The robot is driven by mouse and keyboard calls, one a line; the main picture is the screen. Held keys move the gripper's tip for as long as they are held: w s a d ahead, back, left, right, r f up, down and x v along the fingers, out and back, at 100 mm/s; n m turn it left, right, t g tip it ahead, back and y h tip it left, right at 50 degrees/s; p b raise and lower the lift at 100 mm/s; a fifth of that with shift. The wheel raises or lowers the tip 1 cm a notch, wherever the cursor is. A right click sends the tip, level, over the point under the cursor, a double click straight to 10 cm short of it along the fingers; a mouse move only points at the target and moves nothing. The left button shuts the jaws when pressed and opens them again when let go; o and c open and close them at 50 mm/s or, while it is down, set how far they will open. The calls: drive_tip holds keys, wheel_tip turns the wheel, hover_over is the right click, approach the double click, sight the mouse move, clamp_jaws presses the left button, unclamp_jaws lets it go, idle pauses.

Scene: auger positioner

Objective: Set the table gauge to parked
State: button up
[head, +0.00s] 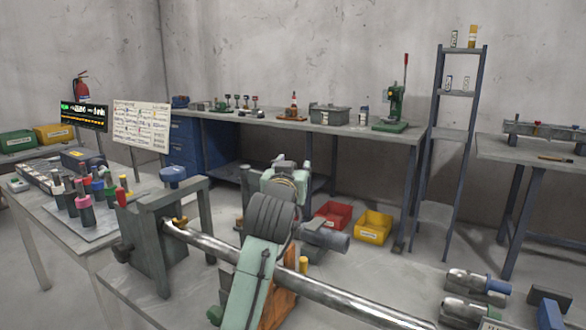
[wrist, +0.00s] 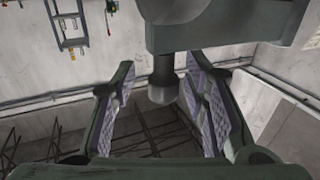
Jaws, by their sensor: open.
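I cannot tell for sure which part is the table gauge. My gripper (wrist: 160,112) is open in the wrist view, its two padded fingers wide apart. A dark cylindrical stub (wrist: 163,88) shows between the fingers, below a large dark block (wrist: 205,25); contact with the fingers does not show. In the head view my arm rises in front of a long steel bar (head: 340,297), and my fingertips cannot be made out. A grey-green clamp stand (head: 150,235) with a blue knob (head: 173,173) stands at the bar's left end.
A table at left holds several coloured-top tools (head: 85,205). A black display (head: 83,115) and a white chart (head: 141,124) stand behind it. A rear bench (head: 300,124) carries a green press (head: 393,110). Red (head: 333,215) and yellow (head: 373,227) bins sit below. A ladder shelf (head: 447,135) stands right.

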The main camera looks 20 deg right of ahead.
drive_tip(key=shift+a, duration=0.1)
drive_tip(key=v, duration=1.2)
